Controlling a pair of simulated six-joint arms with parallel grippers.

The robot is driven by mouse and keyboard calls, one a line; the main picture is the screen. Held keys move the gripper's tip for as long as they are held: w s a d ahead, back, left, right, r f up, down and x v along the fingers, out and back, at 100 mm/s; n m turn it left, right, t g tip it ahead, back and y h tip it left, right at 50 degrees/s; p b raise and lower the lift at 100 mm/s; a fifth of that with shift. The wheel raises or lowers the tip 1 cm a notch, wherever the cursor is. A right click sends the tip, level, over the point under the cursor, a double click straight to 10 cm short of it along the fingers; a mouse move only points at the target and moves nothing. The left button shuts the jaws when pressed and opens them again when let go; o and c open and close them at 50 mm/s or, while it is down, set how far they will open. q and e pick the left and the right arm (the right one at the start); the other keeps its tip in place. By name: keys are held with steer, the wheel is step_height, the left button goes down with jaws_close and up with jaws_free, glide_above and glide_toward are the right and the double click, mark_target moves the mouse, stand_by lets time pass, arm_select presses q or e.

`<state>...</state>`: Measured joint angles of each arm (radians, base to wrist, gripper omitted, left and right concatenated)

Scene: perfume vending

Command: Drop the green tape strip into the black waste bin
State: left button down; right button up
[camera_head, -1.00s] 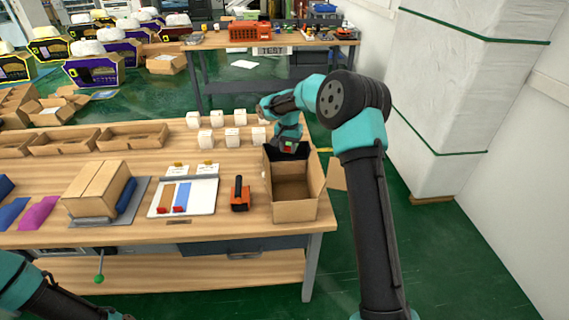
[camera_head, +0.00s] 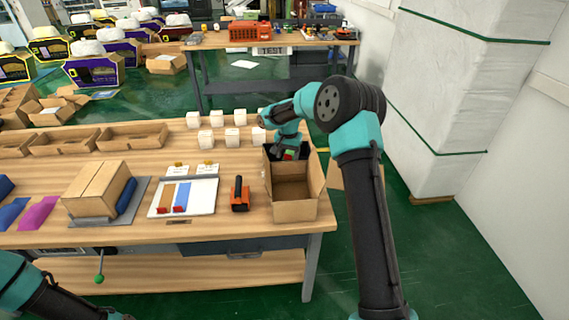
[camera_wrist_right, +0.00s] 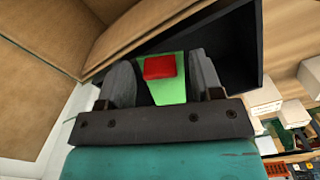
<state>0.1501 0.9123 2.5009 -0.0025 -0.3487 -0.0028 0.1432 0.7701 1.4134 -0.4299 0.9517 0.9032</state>
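The green tape strip (camera_wrist_right: 172,93), with a red block on it, sits between the two fingers of my right gripper (camera_wrist_right: 163,80) in the right wrist view. The strip also shows as a small green and red patch (camera_head: 289,154) in the head view. The black waste bin (camera_wrist_right: 235,35) lies beyond the fingers, and my right gripper is over its opening. In the head view the bin (camera_head: 305,149) shows only in part behind the cardboard box. My left arm is at the lower left corner; its gripper is out of frame.
An open cardboard box (camera_head: 296,210) stands in front of the bin at the table's right edge. White small boxes (camera_head: 232,137) stand to the left of the gripper. An orange and black tool (camera_head: 239,195) and a white tray (camera_head: 199,205) lie further left.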

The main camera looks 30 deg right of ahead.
steer(key=shift+r, duration=0.15)
step_height(320, 180, up, 17)
steer(key=shift+r, duration=0.1)
stand_by(0.7)
stand_by(0.6)
